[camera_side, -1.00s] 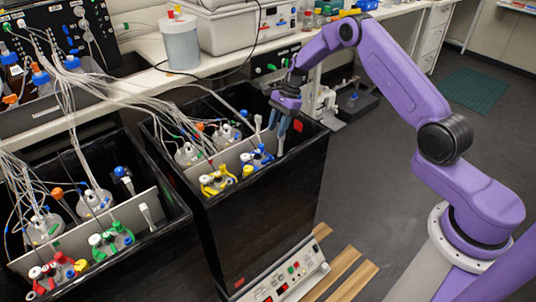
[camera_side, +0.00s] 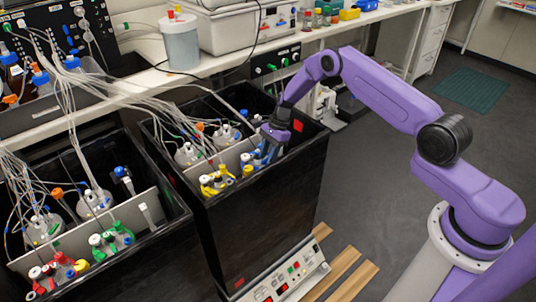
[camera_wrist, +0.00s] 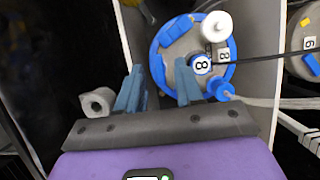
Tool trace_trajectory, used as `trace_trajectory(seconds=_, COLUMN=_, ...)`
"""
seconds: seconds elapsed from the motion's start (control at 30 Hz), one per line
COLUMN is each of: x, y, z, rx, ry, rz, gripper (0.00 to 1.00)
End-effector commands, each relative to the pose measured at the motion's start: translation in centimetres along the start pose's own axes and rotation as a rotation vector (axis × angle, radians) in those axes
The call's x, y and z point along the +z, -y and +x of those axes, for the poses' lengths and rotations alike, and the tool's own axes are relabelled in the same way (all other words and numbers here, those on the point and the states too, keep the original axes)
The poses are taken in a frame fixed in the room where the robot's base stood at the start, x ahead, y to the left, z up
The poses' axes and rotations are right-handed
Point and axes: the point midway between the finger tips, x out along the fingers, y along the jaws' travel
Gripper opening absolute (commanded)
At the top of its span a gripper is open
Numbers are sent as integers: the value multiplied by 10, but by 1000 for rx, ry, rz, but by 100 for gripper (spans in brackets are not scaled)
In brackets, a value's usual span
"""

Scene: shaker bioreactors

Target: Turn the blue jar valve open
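The blue jar (camera_side: 248,158) stands in the right black tub, partly hidden by my gripper in the side view. I cannot tell which of these is the valve. The fingertips reach over the near left edge of the lid. In the side view my gripper (camera_side: 268,152) is just right of the jar.
A pale divider (camera_side: 230,155) runs along the tub behind the jar. A yellow-lidded jar (camera_side: 216,182) stands to the left. A white cylindrical piece (camera_wrist: 97,102) lies left of my fingers in the wrist view. Thin tubes cross the right side of that view.

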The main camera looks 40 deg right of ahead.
Motion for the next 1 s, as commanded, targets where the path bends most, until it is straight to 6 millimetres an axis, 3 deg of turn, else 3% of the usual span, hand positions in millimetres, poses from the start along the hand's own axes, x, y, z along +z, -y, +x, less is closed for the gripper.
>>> trace_trajectory(seconds=0.03, x=0, y=0, z=0, rx=0, ry=0, rz=0, gripper=36)
trace_trajectory(seconds=0.07, x=0, y=0, z=0, rx=0, ry=0, rz=0, gripper=30)
trace_trajectory(seconds=0.1, x=0, y=0, z=0, rx=0, ry=0, rz=0, gripper=17)
trace_trajectory(seconds=0.17, x=0, y=0, z=0, rx=0, ry=0, rz=0, gripper=0)
trace_trajectory(seconds=0.63, x=0, y=1, z=0, rx=25, ry=0, rz=-58, gripper=0)
trace_trajectory(seconds=1.0, x=0, y=4, z=1, rx=133, ry=-1, rz=-321, gripper=0)
